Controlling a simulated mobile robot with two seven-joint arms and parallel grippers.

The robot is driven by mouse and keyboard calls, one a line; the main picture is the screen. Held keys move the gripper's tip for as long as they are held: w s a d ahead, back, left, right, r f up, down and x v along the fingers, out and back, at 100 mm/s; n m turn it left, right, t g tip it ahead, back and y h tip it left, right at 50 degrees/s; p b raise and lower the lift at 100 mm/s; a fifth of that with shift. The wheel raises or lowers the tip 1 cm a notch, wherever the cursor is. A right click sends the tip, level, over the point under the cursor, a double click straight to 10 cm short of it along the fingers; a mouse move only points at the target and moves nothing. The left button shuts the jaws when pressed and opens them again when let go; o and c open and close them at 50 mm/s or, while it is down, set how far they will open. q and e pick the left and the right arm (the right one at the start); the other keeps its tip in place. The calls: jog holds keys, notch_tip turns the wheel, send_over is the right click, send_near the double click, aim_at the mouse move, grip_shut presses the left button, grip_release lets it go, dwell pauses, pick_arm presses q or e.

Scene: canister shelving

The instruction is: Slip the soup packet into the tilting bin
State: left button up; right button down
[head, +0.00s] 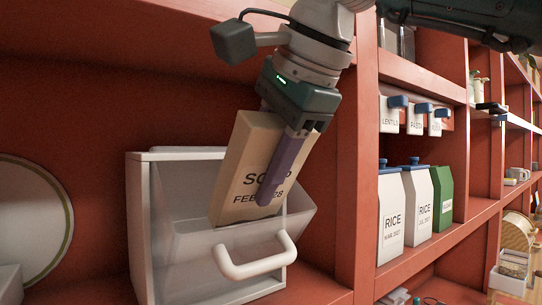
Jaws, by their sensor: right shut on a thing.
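The soup packet (243,158) is a beige box labelled "SOUP", tilted, with its lower end inside the mouth of the tilting bin. My right gripper (283,170) is shut on the packet from above, one finger across its labelled face. The tilting bin (140,230) is a white housing on the red shelf. Its front (190,262) with a loop handle (255,265) is tipped open. The bin's inside behind the packet is partly hidden. My left gripper is not in view.
A red shelf divider (357,170) stands just right of the bin. Beyond it are rice cartons (391,215), a green carton (442,198) and small labelled containers (415,118). A round plate (30,220) leans at the left.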

aim_at(246, 206)
jog(key=x, duration=0.4)
jog(key=shift+a+f+b, duration=0.1)
jog(key=shift+f+b, duration=0.1)
jog(key=shift+b, duration=0.15)
jog(key=shift+w+a+f, duration=0.2)
jog(key=shift+w+f, duration=0.15)
jog(key=shift+f, duration=0.1)
jog(key=shift+c, duration=1.8)
grip_release()
jog(key=shift+v, duration=4.05)
